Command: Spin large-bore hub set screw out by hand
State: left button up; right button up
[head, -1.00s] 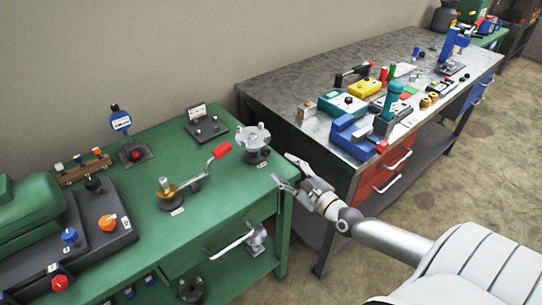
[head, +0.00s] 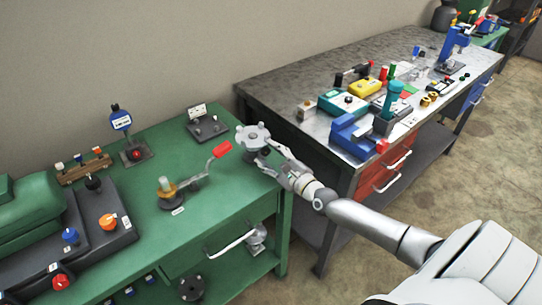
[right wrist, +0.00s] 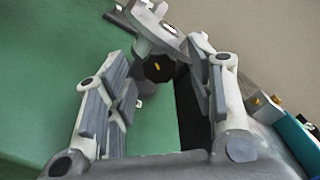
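A grey lobed hub (head: 252,135) stands on the green bench near its right edge. The right wrist view shows the hub (right wrist: 160,22) at the top, with a dark knob-like screw head (right wrist: 158,68) bearing a yellow mark just below it. My right gripper (head: 266,160) is at the hub's near right side. In the right wrist view its two fingers (right wrist: 168,78) are spread on either side of the dark screw head, with gaps showing. It is open and holds nothing. Whether the fingertips reach past the head is unclear. My left gripper is out of view.
A crank with a red handle (head: 222,149) is just left of the hub on the green bench (head: 150,240). A labelled plate fixture (head: 207,124) stands behind. The grey workbench (head: 280,85), holding a blue vise (head: 350,138) and several tools, is close on the right.

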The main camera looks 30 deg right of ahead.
jog(key=c, duration=0.9)
jog(key=shift+n, duration=0.3)
